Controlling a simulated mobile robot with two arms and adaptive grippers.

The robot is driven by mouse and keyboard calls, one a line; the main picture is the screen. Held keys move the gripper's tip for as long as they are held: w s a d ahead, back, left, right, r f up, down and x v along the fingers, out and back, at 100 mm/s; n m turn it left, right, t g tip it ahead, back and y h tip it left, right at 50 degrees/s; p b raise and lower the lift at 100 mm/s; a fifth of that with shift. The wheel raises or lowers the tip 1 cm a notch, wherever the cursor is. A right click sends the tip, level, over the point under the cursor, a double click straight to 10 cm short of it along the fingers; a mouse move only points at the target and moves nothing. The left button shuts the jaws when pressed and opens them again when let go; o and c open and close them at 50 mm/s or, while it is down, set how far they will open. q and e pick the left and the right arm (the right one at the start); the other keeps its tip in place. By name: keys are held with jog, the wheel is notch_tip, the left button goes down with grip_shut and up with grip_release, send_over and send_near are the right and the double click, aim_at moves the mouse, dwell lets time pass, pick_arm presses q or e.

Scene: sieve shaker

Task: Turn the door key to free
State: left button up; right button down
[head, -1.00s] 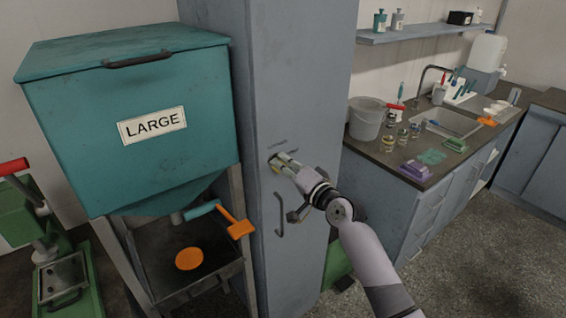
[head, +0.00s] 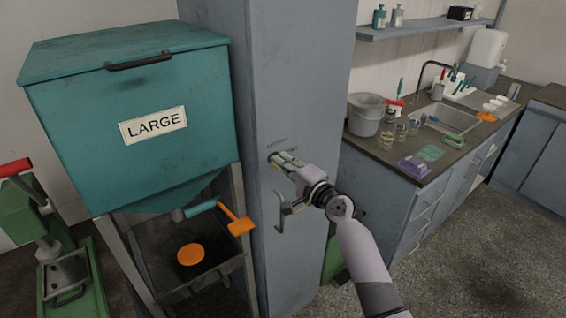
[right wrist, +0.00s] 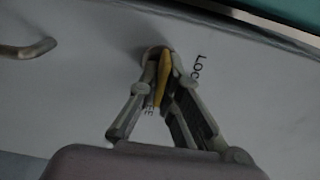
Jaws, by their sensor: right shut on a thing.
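The tall grey cabinet (head: 290,75) has a door with a lock and a handle. In the right wrist view, the yellow key (right wrist: 164,76) sits at the round lock (right wrist: 153,52). My right gripper (head: 277,161) is shut on the key; its fingers stand on either side of it in the right wrist view (right wrist: 160,85). Letters "LOC" (right wrist: 198,67) show right of the key, and the end of another word shows between the fingers. The fingers hide part of the key and lettering, so its exact angle is hard to tell. My left gripper is out of view.
The door handle (right wrist: 28,50) is close to my right gripper. A teal bin marked LARGE (head: 130,110) stands left of the cabinet. A counter (head: 400,158) with a grey bucket (head: 366,112), glasses and a sink is at right. The floor in front is clear.

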jog(key=c, duration=1.8)
grip_release()
jog(key=v, duration=1.2)
